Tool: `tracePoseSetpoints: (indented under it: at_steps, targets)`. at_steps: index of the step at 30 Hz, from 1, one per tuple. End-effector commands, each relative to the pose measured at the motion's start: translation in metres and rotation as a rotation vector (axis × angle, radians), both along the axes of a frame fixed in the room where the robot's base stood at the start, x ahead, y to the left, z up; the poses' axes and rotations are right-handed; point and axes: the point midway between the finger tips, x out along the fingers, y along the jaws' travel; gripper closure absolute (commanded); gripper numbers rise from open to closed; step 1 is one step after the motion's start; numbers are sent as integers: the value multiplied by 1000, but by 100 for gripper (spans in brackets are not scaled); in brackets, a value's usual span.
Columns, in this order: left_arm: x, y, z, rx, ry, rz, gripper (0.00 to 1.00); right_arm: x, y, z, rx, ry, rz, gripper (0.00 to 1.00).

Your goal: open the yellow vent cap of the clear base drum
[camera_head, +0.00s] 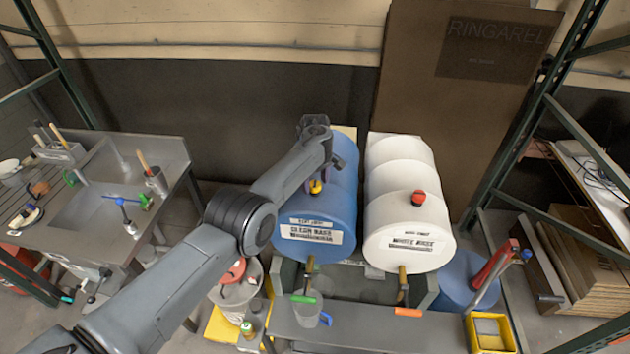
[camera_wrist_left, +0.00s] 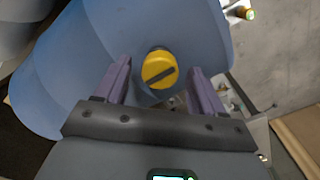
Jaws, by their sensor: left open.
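The blue clear base drum (camera_head: 310,213) lies on its side in the middle, with its label facing front. Its yellow vent cap (camera_head: 315,187) is on top near the front end. In the left wrist view the round yellow cap (camera_wrist_left: 160,69) has a dark slot or ridge running diagonally across it. My left gripper (camera_head: 318,182) is above the drum at the cap. In the wrist view its two purple fingers (camera_wrist_left: 160,76) are open on either side of the cap, with a gap on both sides. My right gripper is not in view.
A white drum (camera_head: 408,228) with a red cap (camera_head: 418,197) lies close to the right. A metal sink bench (camera_head: 165,160) with tools stands at the left. A grey bench (camera_head: 370,330) with a clear jug (camera_head: 307,308) and a yellow bin (camera_head: 490,333) are in front.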

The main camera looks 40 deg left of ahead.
Motion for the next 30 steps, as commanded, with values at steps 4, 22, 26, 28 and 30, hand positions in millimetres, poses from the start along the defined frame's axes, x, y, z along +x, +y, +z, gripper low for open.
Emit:
tracePoseSetpoints:
  at_steps: [4,22,26,28,30]
  targets:
    - [0,0,5,1,0,-1,31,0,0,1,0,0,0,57]
    - [0,0,92,1,-2,0,31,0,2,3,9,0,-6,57]
    - [0,0,102,1,-1,1,31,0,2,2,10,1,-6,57]
    - [0,0,106,0,0,1,31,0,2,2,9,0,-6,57]
    - [0,0,108,0,0,0,31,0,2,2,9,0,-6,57]
